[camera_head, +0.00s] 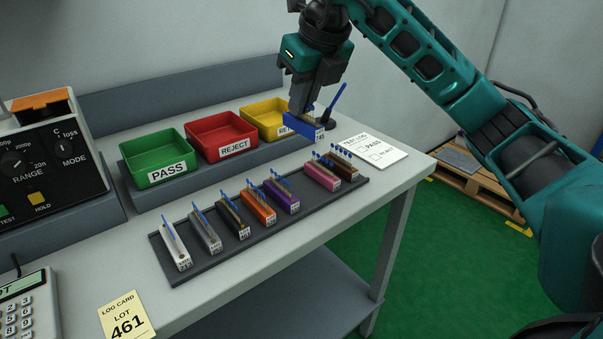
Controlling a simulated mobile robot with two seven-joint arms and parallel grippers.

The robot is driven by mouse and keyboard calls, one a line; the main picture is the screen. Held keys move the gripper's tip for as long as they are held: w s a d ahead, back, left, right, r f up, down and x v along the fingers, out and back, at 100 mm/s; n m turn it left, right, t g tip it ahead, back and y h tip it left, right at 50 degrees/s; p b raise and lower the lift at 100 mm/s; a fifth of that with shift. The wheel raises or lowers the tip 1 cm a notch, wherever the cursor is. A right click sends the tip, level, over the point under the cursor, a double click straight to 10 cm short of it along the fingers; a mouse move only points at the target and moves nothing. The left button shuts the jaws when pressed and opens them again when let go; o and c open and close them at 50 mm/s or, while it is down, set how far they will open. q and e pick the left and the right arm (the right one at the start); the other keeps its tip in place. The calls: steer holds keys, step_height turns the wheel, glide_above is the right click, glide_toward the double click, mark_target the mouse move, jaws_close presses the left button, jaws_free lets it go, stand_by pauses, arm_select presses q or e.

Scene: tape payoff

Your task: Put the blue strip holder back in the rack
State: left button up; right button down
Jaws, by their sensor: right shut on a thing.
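My right gripper (304,103) is shut on the blue strip holder (303,127) and points down with it. The holder appears above the bench, near the yellow bin and beyond the rack. The dark rack (215,266) lies along the front of the bench. It carries a row of holders: white (174,246), grey (204,231), black (233,217), orange (258,206), purple (281,195), pink (322,175) and brown (343,165). A wider gap shows between the purple and pink holders. My left gripper is not in view.
Green PASS (158,157), red REJECT (222,135) and yellow (262,118) bins stand behind the rack. A blue pen-like stick (337,102) rises beside the held holder. A test log sheet (371,150) lies right. A meter (45,150) and log card (126,315) are left.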

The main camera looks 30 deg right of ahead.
step_height(320, 180, down, 9)
steer(key=shift+r+b, duration=0.1)
steer(key=shift+b, duration=0.55)
step_height(320, 180, down, 4)
steer(key=shift+f+b, duration=0.1)
steer(key=shift+b, duration=0.25)
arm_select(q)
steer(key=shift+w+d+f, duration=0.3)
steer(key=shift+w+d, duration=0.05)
arm_select(e)
steer(key=c, duration=1)
jaws_free()
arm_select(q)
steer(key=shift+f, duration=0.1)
